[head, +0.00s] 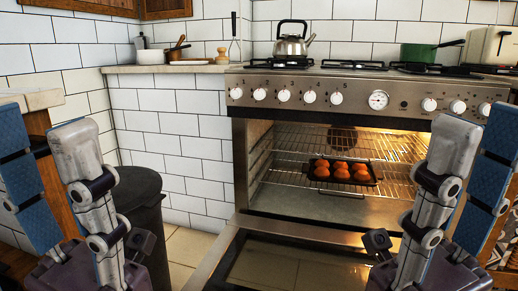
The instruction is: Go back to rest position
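My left gripper (43,125) stands upright at the left edge, its fingers pointing up. A blue-padded finger and a grey jointed finger stand apart with nothing between them. My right gripper (478,135) stands likewise at the right edge, fingers up and apart, empty. Part of it overlaps the oven's right side.
The oven (350,99) has its door (295,270) lowered open in front of me. A dark tray (318,174) with several round red-orange items sits on the rack inside. A dark bin (150,215) stands behind my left gripper. A kettle (291,45) and a green pan (417,52) are on the stove.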

